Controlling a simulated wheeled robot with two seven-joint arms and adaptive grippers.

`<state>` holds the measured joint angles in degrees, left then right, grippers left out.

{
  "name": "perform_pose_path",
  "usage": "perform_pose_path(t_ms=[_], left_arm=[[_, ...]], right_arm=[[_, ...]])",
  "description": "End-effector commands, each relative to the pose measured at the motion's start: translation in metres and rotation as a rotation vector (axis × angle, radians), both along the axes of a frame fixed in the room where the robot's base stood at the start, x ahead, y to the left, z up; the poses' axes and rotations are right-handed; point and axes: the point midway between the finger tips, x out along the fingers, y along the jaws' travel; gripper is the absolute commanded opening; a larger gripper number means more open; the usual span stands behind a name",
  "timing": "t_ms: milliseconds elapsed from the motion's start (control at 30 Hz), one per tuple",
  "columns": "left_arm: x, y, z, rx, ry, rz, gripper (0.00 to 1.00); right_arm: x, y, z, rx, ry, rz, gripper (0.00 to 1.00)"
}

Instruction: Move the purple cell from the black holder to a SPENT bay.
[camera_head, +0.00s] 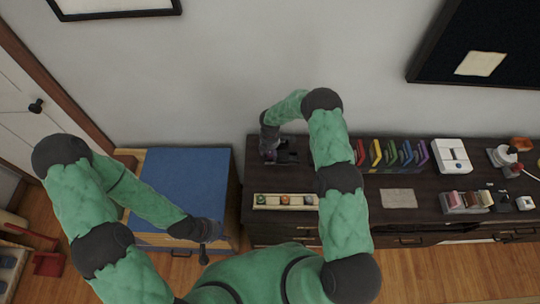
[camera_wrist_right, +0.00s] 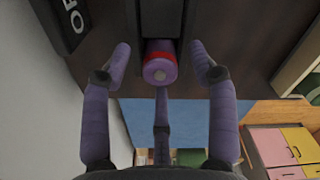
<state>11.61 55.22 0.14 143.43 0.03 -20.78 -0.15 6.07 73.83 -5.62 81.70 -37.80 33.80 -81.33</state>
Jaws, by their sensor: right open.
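The purple cell (camera_wrist_right: 160,70) has a red band. In the right wrist view it sticks out, end toward the camera, from the black holder (camera_wrist_right: 161,20). In the head view the dark holder (camera_head: 288,153) sits at the left end of the dark sideboard. My right gripper (camera_wrist_right: 160,52) is open, with purple fingers on either side of the cell and gaps showing between. In the head view the right gripper (camera_head: 270,152) is at the holder, and the cell is hard to make out. My left gripper (camera_head: 204,250) hangs by the blue-topped cabinet; its fingers are unclear. I cannot read any SPENT label.
The dark sideboard holds a pale tray (camera_head: 263,200) with several small round items, colored upright books (camera_head: 390,154), a white device (camera_head: 450,156), a grey mat (camera_head: 398,198) and a tray with colored blocks (camera_head: 465,201). The blue-topped cabinet (camera_head: 180,180) stands left, its top clear.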

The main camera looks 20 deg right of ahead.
Motion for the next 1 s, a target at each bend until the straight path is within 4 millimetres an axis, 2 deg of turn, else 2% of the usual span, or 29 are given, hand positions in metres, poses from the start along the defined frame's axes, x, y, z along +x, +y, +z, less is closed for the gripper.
perform_pose_path(t_ms=[100, 367, 533, 567, 600, 1000], left_arm=[[0.0000, 0.0000, 0.0002, 0.000, 0.000, 0.000, 0.40], [0.0000, 0.0001, 0.0002, 0.000, 0.000, 0.000, 0.40], [0.0000, 0.0000, 0.0001, 0.000, 0.000, 0.000, 0.40], [0.0000, 0.0000, 0.0001, 0.000, 0.000, 0.000, 0.40], [0.0000, 0.0000, 0.0001, 0.000, 0.000, 0.000, 0.40], [0.0000, 0.0001, -0.0001, 0.000, 0.000, 0.000, 0.40]], right_arm=[[0.0004, -0.0001, -0.0069, 0.000, -0.001, -0.001, 0.59], [0.0002, 0.0000, -0.0081, 0.000, -0.001, -0.001, 0.59], [0.0001, 0.0000, -0.0080, 0.000, 0.000, -0.001, 0.11], [0.0000, 0.0000, -0.0081, 0.000, 0.000, -0.001, 0.03], [0.0000, 0.0000, -0.0081, 0.000, 0.000, -0.001, 0.00], [0.0006, -0.0001, -0.0052, 0.000, -0.002, -0.001, 0.00]])
